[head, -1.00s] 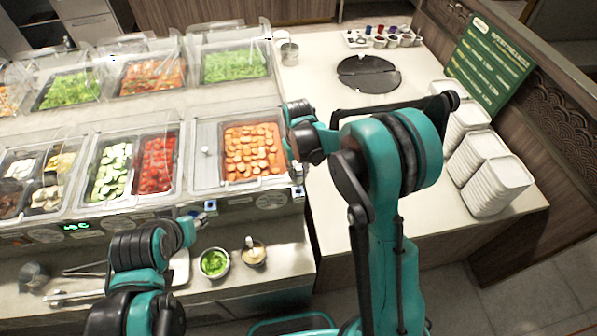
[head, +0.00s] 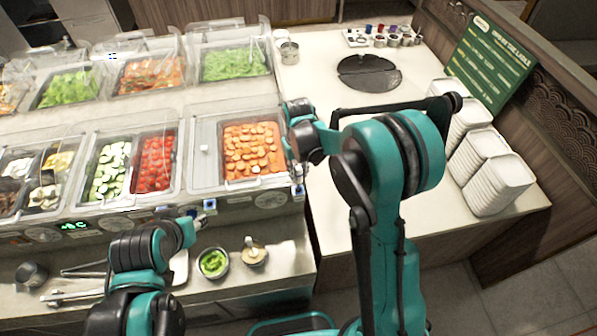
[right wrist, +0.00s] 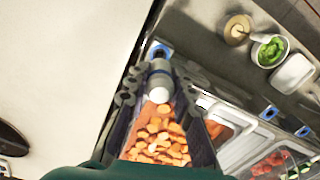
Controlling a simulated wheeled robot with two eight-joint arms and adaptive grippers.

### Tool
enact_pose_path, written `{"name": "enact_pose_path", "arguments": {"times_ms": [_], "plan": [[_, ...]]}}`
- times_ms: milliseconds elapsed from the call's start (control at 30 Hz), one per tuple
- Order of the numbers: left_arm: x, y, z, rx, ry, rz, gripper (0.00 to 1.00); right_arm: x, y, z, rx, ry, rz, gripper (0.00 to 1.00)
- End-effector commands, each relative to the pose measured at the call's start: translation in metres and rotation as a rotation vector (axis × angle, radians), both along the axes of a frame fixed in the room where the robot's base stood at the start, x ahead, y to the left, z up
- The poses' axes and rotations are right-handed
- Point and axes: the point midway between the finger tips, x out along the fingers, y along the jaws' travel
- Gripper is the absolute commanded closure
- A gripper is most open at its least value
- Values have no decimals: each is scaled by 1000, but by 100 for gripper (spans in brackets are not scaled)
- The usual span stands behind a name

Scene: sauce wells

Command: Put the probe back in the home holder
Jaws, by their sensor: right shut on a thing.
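My right gripper (right wrist: 158,92) is shut on a grey and white cylindrical piece, which I take to be the probe (right wrist: 159,88). In the head view, the right gripper (head: 298,172) is at the right edge of the carrot well (head: 252,150), mostly hidden by my wrist. A blue-marked holder (right wrist: 160,49) shows just beyond the probe on the counter's front edge. I cannot tell whether the probe touches it. My left gripper (head: 200,214) is near the front panel beside another blue-marked holder (head: 210,204); its fingers are too small to read.
Bowls of greens (head: 213,263) and a pale sauce (head: 254,253) stand on the lower front shelf. White tray stacks (head: 497,183) stand at the right. A round black plate (head: 368,73) lies at the back of the counter. The white counter right of the wells is largely clear.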

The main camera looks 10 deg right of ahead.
Motion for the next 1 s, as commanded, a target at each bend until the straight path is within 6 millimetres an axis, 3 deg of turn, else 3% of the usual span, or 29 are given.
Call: {"name": "enact_pose_path", "arguments": {"times_ms": [1000], "plan": [[0, 0, -17, 0, 0, 0, 60, 0, 0, -19, 0, 0, 0, 100]]}}
